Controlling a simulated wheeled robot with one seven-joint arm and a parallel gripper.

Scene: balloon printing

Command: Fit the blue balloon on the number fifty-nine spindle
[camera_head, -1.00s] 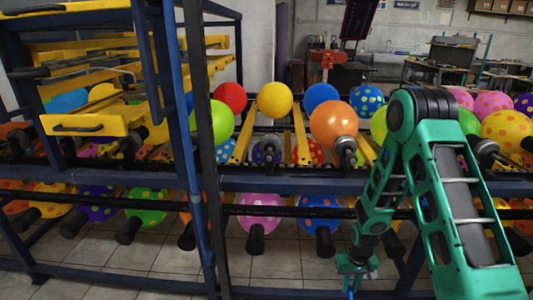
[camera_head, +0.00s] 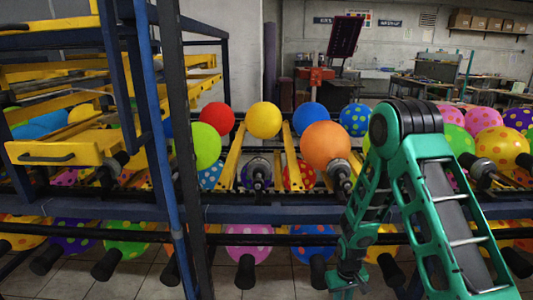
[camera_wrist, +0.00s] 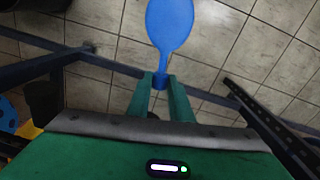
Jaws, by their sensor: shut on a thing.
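The blue balloon (camera_wrist: 170,22) is flat and limp, and hangs out past my fingertips in the wrist view. My gripper (camera_wrist: 160,80) is shut on its narrow neck. In the head view my gripper (camera_head: 347,281) is low, at the bottom edge, in front of the rack; the balloon is out of that picture. Bare-looking dark spindles with round grey bases show on the upper row, one at the middle (camera_head: 258,172) and one before the orange balloon (camera_head: 340,178). No number is legible, so I cannot tell which spindle is fifty-nine.
A blue rail (camera_head: 270,214) runs across the rack before the upper row. Upright posts (camera_head: 187,150) stand at the left. Inflated balloons, such as a yellow one (camera_head: 264,120) and a pink dotted one (camera_head: 248,240), fill both rows. Tiled floor (camera_wrist: 100,68) lies below the held balloon.

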